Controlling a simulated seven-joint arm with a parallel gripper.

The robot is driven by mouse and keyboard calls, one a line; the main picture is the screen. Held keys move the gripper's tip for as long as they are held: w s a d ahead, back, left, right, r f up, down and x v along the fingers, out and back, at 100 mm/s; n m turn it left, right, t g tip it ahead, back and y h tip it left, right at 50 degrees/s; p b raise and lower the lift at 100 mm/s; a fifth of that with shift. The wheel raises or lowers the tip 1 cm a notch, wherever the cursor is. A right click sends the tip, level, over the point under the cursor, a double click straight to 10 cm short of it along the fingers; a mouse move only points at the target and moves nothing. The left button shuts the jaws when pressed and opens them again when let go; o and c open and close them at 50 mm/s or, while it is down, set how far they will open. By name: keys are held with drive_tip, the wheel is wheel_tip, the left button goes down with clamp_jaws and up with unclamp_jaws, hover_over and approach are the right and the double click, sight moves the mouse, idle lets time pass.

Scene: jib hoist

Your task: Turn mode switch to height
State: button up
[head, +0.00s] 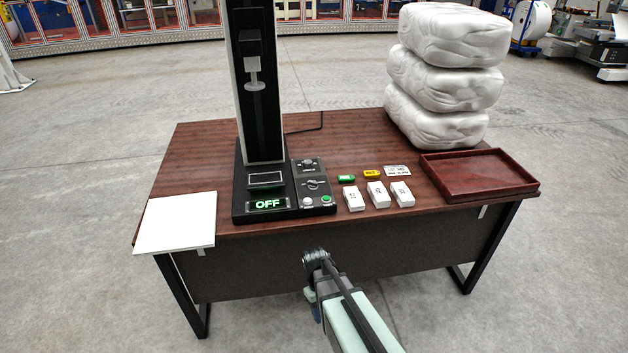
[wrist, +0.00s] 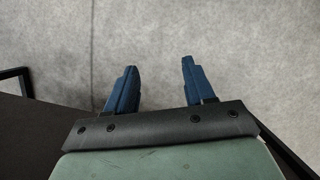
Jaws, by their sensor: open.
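The hoist's black base (head: 240,207) stands on the table with a tall dark column (head: 259,90) above it. A lit panel (head: 268,204) on its front reads OFF in green. The control panel to the right carries knobs: a switch (head: 315,184) in the middle and a smaller knob (head: 307,163) above it. Which one is the mode switch, I cannot read. A white button (head: 307,201) and a green button (head: 326,199) sit at the front. My gripper shows in the wrist view (wrist: 158,85), open and empty over bare floor. In the head view my arm is in front of the table, apart from the panel.
A white board (head: 175,223) lies at the table's left corner. Several small white boxes (head: 377,195) and coloured tags (head: 372,174) lie right of the panel. A red-brown tray (head: 478,174) is at the right, with stacked white wrapped bundles (head: 445,82) behind. The table's front edge lies between my arm and the panel.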

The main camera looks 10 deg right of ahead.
sight(314, 182)
drive_tip(key=w+a+r+n+t, duration=0.1)
drive_tip(key=w+r, duration=0.8)
drive_tip(key=r, duration=0.1)
drive_tip(key=w+a+r+n+t, duration=0.1)
drive_tip(key=w+r+n, duration=0.1)
drive_tip(key=w+r, duration=0.7)
drive_tip(key=w+a+r+n+t, duration=0.1)
drive_tip(key=w+r+n, duration=0.1)
drive_tip(key=w+r, duration=0.7)
drive_tip(key=shift+a+r, duration=0.2)
drive_tip(key=shift+r, duration=1.55)
drive_tip(key=w+d+r+n+y, duration=0.1)
drive_tip(key=w+d+r+n, duration=0.2)
drive_tip(key=w+d+r, duration=0.5)
drive_tip(key=shift+t, duration=0.3)
drive_tip(key=f, duration=0.4)
drive_tip(key=a+f, duration=0.1)
drive_tip(key=f, duration=0.4)
drive_tip(key=a+f, duration=0.1)
drive_tip(key=f, duration=0.4)
drive_tip(key=shift+w+f, duration=0.15)
drive_tip(key=shift+w, duration=0.1)
clamp_jaws()
